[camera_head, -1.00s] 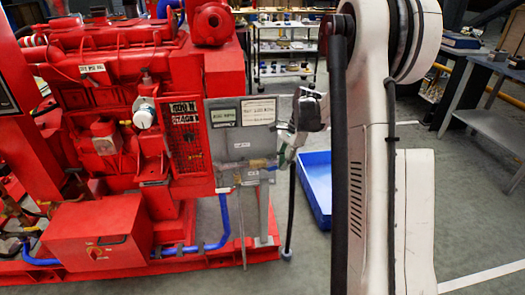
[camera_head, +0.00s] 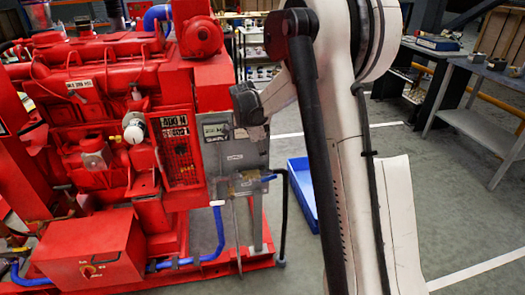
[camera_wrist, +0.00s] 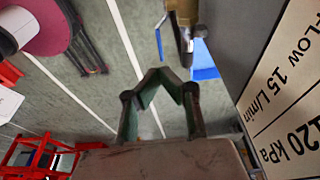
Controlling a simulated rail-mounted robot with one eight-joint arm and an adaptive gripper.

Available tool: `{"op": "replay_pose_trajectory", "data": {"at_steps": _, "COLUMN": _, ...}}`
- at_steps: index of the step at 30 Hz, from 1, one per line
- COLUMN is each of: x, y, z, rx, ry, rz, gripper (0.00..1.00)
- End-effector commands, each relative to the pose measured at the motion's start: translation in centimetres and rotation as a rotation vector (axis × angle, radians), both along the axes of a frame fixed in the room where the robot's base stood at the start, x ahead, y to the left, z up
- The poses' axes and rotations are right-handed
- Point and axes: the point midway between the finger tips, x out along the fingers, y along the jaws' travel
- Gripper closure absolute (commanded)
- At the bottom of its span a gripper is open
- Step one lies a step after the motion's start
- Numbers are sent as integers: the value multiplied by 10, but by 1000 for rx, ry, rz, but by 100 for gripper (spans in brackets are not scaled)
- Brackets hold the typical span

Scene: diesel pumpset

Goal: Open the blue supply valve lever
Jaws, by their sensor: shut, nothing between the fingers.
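The blue lever (camera_head: 268,178) shows as a small blue bar at the right of the valve fittings, low on the grey panel (camera_head: 256,153). In the wrist view the blue lever (camera_wrist: 159,44) sticks out left of a brass valve body (camera_wrist: 181,18). My gripper (camera_wrist: 167,76) is shut and empty there, with its fingertips below the lever in the picture and apart from it. In the head view my gripper's dark body (camera_head: 248,103) is at the panel's upper part, above the lever; its fingertips are not clear.
A red engine (camera_head: 90,110) fills the left side. A blue tray (camera_head: 302,190) lies on the floor right of the panel. Labels (camera_wrist: 295,105) are close on the right in the wrist view. Workbench (camera_head: 480,105) stands far right.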

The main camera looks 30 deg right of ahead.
Motion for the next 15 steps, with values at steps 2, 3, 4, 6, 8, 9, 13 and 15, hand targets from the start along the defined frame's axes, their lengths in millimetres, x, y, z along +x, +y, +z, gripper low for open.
{"op": "replay_pose_trajectory", "data": {"at_steps": 2, "x": -1, "y": -4, "z": -17, "rx": 0, "ry": 0, "rz": 0, "gripper": 100}}
{"op": "replay_pose_trajectory", "data": {"at_steps": 3, "x": -1, "y": -6, "z": -24, "rx": 0, "ry": 0, "rz": 0, "gripper": 100}}
{"op": "replay_pose_trajectory", "data": {"at_steps": 4, "x": -2, "y": -7, "z": -30, "rx": 1, "ry": 0, "rz": 0, "gripper": 100}}
{"op": "replay_pose_trajectory", "data": {"at_steps": 6, "x": -3, "y": -11, "z": -42, "rx": 1, "ry": 1, "rz": 0, "gripper": 100}}
{"op": "replay_pose_trajectory", "data": {"at_steps": 8, "x": -4, "y": -13, "z": -52, "rx": 1, "ry": 0, "rz": -1, "gripper": 100}}
{"op": "replay_pose_trajectory", "data": {"at_steps": 9, "x": -4, "y": -15, "z": -58, "rx": 1, "ry": 0, "rz": -1, "gripper": 100}}
{"op": "replay_pose_trajectory", "data": {"at_steps": 13, "x": -5, "y": -18, "z": -73, "rx": 1, "ry": 1, "rz": 0, "gripper": 100}}
{"op": "replay_pose_trajectory", "data": {"at_steps": 15, "x": -5, "y": -19, "z": -79, "rx": 1, "ry": 1, "rz": 0, "gripper": 100}}
